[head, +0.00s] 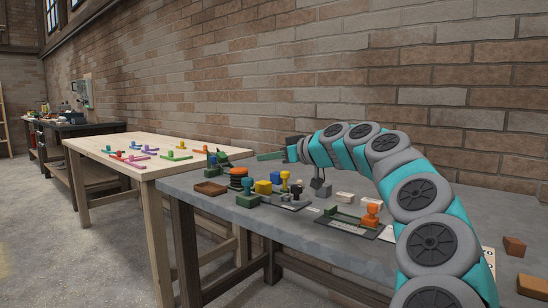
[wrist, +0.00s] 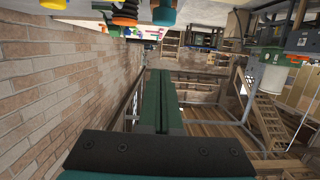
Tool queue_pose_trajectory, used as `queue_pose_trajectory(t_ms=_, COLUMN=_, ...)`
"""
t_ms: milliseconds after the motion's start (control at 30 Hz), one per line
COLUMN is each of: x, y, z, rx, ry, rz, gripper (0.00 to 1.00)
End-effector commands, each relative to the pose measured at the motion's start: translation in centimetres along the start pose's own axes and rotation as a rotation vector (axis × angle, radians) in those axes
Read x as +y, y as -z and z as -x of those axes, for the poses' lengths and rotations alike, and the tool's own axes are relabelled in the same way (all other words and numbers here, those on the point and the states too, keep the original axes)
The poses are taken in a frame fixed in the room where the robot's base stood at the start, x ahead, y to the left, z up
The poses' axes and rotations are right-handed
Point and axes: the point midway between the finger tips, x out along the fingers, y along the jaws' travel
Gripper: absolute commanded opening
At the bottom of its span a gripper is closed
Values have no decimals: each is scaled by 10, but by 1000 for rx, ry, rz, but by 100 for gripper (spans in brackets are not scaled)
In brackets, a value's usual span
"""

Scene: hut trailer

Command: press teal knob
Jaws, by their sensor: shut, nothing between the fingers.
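The teal knob (head: 248,184) stands upright on a green base (head: 247,201) near the front left edge of the grey table. My gripper (head: 259,157) is shut and empty. Its fingers point left, level, above the back part of the table, and it is apart from the knob, higher and farther back. In the wrist view the shut green fingers (wrist: 158,72) point away from the camera.
A wooden table (head: 130,145) with colored pieces stands left. A brick wall (head: 260,70) is behind.

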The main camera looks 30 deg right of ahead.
Motion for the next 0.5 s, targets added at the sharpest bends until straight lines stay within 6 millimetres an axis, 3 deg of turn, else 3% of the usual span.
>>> queue_pose_trajectory(t_ms=300, x=-1, y=0, z=-54, rx=-3, ry=2, rz=0, gripper=0)
queue_pose_trajectory(t_ms=500, x=0, y=-19, z=-58, rx=1, ry=0, rz=-3, gripper=0)
